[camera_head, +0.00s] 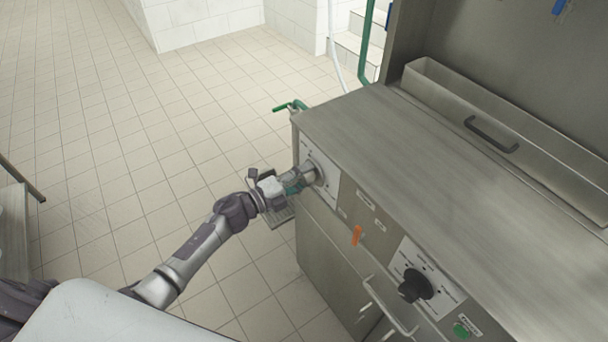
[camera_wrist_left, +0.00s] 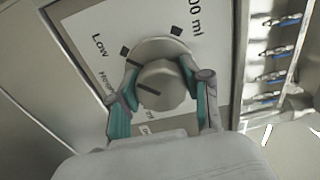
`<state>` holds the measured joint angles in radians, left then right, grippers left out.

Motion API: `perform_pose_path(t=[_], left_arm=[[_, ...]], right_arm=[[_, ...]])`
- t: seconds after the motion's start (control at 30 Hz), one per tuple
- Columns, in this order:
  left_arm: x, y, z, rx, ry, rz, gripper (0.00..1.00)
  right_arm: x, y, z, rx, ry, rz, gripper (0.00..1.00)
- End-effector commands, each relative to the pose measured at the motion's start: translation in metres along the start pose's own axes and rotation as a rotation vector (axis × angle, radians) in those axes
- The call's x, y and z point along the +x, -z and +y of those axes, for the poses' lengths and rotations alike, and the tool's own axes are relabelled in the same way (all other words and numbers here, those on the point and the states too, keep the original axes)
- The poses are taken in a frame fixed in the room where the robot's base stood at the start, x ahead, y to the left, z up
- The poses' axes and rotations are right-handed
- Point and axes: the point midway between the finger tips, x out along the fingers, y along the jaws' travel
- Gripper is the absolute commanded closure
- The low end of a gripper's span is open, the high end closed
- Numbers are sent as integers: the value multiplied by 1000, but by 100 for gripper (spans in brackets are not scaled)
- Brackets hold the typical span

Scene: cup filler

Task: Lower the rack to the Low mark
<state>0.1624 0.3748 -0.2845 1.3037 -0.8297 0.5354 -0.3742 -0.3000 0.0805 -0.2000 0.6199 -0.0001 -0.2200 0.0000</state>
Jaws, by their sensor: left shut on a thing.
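My left gripper (camera_head: 290,184) is shut on a light grey round knob (camera_head: 313,172) at the left end of the machine's front panel. In the left wrist view the green-padded fingers (camera_wrist_left: 161,92) sit on either side of the knob (camera_wrist_left: 172,82). A dark line on the knob's face points to the picture's left, slightly up. The white dial plate (camera_wrist_left: 95,30) carries a "Low" label (camera_wrist_left: 101,44) with a dark square mark beside it, and text ending in "00 ml" at the top. Other lettering is partly hidden by the gripper. My right gripper is out of view.
Open tiled floor (camera_head: 120,160) lies left.

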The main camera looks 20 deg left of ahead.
Motion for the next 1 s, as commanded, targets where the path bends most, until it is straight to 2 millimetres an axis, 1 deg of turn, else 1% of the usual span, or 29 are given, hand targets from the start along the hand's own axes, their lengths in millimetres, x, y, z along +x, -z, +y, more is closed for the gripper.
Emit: perform_pose_path(t=[0.03, 0.4, 0.43, 0.57, 0.6, 0.87, 1.0], left_arm=[[2, -2, -4, -8, 7, -3, 87], [2, -1, -4, -12, 7, -3, 87], [2, -1, -4, -11, 8, -3, 50], [2, -1, -3, -10, 7, -2, 29], [1, -1, -3, -10, 6, -2, 26], [0, 0, -1, -10, 3, -1, 26], [-8, 0, 0, -10, 0, -1, 26]], right_arm=[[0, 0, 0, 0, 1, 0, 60], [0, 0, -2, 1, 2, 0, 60], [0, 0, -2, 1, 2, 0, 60], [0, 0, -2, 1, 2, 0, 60], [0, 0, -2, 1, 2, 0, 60], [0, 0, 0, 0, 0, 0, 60], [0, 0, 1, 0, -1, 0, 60]])
